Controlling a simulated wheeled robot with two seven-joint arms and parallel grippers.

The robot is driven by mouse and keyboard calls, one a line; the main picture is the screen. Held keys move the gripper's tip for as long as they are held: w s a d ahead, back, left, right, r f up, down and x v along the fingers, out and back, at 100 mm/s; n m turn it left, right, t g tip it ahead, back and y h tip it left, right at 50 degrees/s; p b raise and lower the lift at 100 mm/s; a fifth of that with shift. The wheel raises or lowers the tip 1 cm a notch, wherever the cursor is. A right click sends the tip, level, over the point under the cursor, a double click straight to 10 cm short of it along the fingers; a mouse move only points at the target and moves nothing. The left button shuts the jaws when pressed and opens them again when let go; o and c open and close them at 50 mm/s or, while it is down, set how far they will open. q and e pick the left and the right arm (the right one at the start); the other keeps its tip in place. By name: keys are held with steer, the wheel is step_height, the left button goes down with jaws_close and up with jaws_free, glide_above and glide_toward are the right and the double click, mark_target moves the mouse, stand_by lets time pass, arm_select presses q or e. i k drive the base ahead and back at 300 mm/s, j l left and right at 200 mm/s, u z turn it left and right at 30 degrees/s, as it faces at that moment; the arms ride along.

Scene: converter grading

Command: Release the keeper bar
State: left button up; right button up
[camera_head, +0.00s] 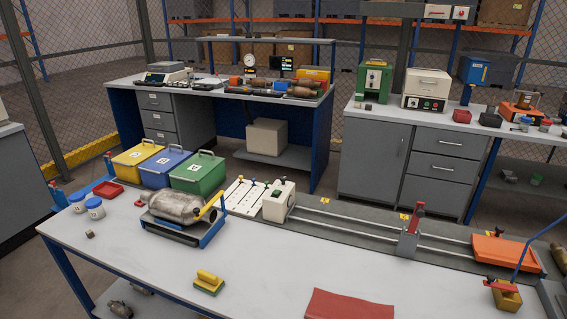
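A grey metal converter (178,206) lies on its side in a blue cradle (213,233) on the light worktable. A yellow bar (209,207) slants up beside the right end of the converter, above the cradle's blue upright; it appears to be the keeper bar. I cannot tell from this view how it is latched, or whether it touches the converter. Neither of my grippers is in view, and nothing is seen holding the bar or the converter.
Yellow, blue and green lidded bins (198,173) stand behind the cradle. White-blue jars (95,208) are at left. A yellow-green block (209,281) and red mat (348,305) lie in front. A railed fixture (345,220) runs right.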

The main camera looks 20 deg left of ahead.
mark_target(200, 214)
steer(key=i+j, duration=0.1)
steer(key=j, duration=0.4)
steer(key=i+j, duration=0.1)
steer(key=j, duration=0.35)
steer(key=i+j, duration=0.1)
steer(key=j, duration=0.4)
steer(key=i+j, duration=0.1)
steer(key=j, duration=0.4)
